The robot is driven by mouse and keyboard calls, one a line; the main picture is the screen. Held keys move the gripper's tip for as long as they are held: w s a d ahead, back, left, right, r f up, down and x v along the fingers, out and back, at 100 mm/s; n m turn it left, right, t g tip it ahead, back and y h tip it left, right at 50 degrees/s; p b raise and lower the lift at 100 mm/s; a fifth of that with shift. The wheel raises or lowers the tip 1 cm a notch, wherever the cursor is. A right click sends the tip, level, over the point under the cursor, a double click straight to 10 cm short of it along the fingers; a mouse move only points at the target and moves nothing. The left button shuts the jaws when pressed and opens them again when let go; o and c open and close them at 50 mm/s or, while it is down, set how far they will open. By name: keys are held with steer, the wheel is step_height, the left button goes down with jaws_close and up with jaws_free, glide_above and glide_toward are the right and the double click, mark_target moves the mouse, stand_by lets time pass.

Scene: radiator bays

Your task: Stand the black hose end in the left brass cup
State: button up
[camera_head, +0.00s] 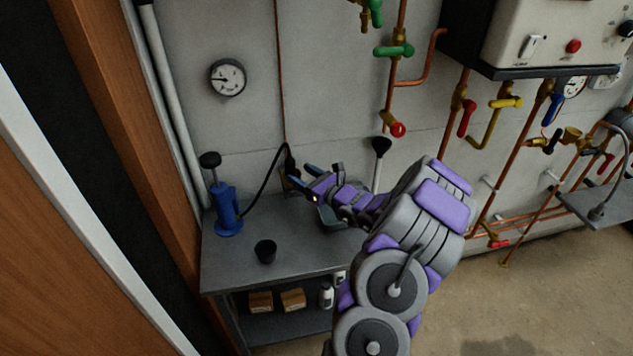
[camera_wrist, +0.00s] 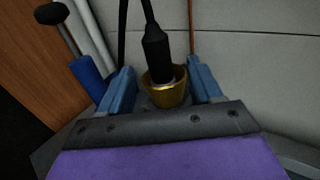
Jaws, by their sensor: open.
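The black hose end (camera_wrist: 156,52) stands close to upright in a brass cup (camera_wrist: 166,92), its lower tip inside the rim. The hose end also shows in the head view (camera_head: 290,160), where a black hose (camera_head: 262,178) runs from it to the blue pump. My gripper (camera_wrist: 161,68) is open, with one blue finger on each side of the hose end and cup and gaps visible. In the head view my gripper (camera_head: 301,176) is at the back of the bench and hides most of the cup. I see no second brass cup.
The blue pump (camera_head: 226,212) stands on the left of the grey bench (camera_head: 222,265). A black pot (camera_head: 265,251) stands near its front edge. A tray (camera_head: 330,217) is partly hidden behind my arm. Copper pipes and valves (camera_head: 398,129) cover the wall to the right.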

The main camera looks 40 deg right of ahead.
steer(key=s, duration=0.6)
steer(key=w+a+r+n+g+y, duration=0.1)
steer(key=a+r+n+y, duration=0.2)
steer(key=a, duration=0.3)
steer(key=w+a+r+n+g+y+p, duration=0.1)
steer(key=a+r+n+y, duration=0.25)
steer(key=a, duration=0.35)
steer(key=w+a+r+n+g+y, duration=0.1)
steer(key=a+r+n+g+y, duration=0.1)
steer(key=a+n+y, duration=0.3)
steer(key=s+a+r+n+g, duration=0.1)
steer(key=s+a+n+g, duration=0.25)
steer(key=a, duration=0.55)
steer(key=s+a+r+n+g, duration=0.2)
steer(key=s+a+n+g, duration=0.15)
steer(key=a, duration=0.65)
steer(key=s+a+f+n+g+h, duration=0.1)
steer(key=s+a+n+g+h, duration=0.1)
steer(key=s+a+n+g, duration=0.45)
steer(key=s+a+f+n+g+h, duration=0.15)
steer(key=s+n, duration=0.25)
steer(key=s, duration=0.5)
steer(key=s+d+n+h, duration=0.6)
steer(key=s+d+h, duration=0.2)
steer(key=s, duration=0.3)
steer(key=shift+s+d+r+g+h, duration=0.15)
steer(key=shift+s+g+h, duration=0.15)
steer(key=shift+g+h, duration=0.15)
